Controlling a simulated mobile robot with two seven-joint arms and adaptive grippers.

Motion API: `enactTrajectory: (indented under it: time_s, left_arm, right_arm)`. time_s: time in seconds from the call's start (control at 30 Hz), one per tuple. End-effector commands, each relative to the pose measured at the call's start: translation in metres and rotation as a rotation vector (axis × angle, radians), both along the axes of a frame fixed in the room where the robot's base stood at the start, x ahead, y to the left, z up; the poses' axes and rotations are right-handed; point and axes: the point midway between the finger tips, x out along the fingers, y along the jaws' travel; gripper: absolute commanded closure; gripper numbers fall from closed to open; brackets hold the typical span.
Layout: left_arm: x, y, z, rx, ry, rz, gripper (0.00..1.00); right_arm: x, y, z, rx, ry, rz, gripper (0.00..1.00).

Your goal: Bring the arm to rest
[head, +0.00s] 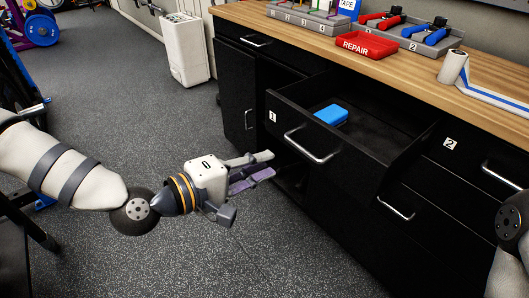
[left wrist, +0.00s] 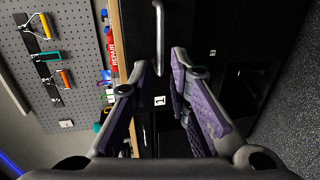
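My left arm (head: 72,172) reaches in from the left over the floor. Its gripper (head: 268,164) is beside the cabinet, in front of the open drawer marked 1 (head: 285,120), and looks apart from it. In the left wrist view the two purple-padded fingers of the gripper (left wrist: 159,64) are spread with nothing between them. The drawer's label and handle (left wrist: 158,35) show beyond them. A blue block (head: 331,114) lies inside the drawer. Part of my right arm (head: 511,224) shows at the right edge; its gripper is out of view.
The wooden worktop (head: 400,77) holds a red REPAIR tray (head: 367,45), a grey rack of red and blue tools (head: 405,32) and a tape roll (head: 453,67). A white cabinet (head: 183,50) stands behind. The grey floor (head: 125,95) left of the drawers is largely clear.

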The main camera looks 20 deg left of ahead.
Motion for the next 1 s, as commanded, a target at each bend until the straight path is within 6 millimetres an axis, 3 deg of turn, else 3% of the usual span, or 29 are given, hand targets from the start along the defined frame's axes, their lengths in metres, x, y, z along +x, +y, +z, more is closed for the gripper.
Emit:
enactTrajectory:
  time_s: [0.17, 0.27, 0.37, 0.4, 0.5, 0.6, 0.7, 0.83, 1.0]
  left_arm:
    - [-0.006, -0.005, -0.008, 0.019, 0.022, -0.016, 0.82]
    - [-0.04, -0.021, -0.05, 0.121, 0.133, -0.092, 0.82]
    - [-0.109, -0.033, -0.114, 0.312, 0.312, -0.233, 0.82]
    - [-0.142, -0.032, -0.137, 0.398, 0.383, -0.299, 0.82]
    - [-0.227, -0.011, -0.183, 0.625, 0.55, -0.474, 0.82]
    - [-0.301, 0.028, -0.206, 0.847, 0.681, -0.648, 0.82]
    - [-0.35, 0.068, -0.212, 1.025, 0.769, -0.789, 0.82]
    - [-0.379, 0.099, -0.21, 1.147, 0.823, -0.886, 0.82]
    - [-0.384, 0.104, -0.21, 1.165, 0.835, -0.904, 0.82]
  right_arm:
    - [0.001, 0.0, 0.001, 0.0, -0.003, 0.0, 0.6]
    - [0.005, 0.0, 0.006, 0.0, -0.018, 0.0, 0.6]
    - [0.012, 0.0, 0.013, 0.0, -0.042, -0.001, 0.6]
    - [0.015, 0.0, 0.016, 0.0, -0.051, -0.001, 0.6]
    - [0.023, 0.0, 0.023, 0.001, -0.077, -0.002, 0.6]
    - [0.029, 0.0, 0.03, 0.001, -0.1, -0.002, 0.6]
    - [0.034, 0.0, 0.035, 0.001, -0.118, -0.002, 0.6]
    - [0.037, 0.0, 0.037, 0.0, -0.126, -0.003, 0.6]
    - [0.036, 0.0, 0.036, 0.0, -0.124, -0.003, 0.6]
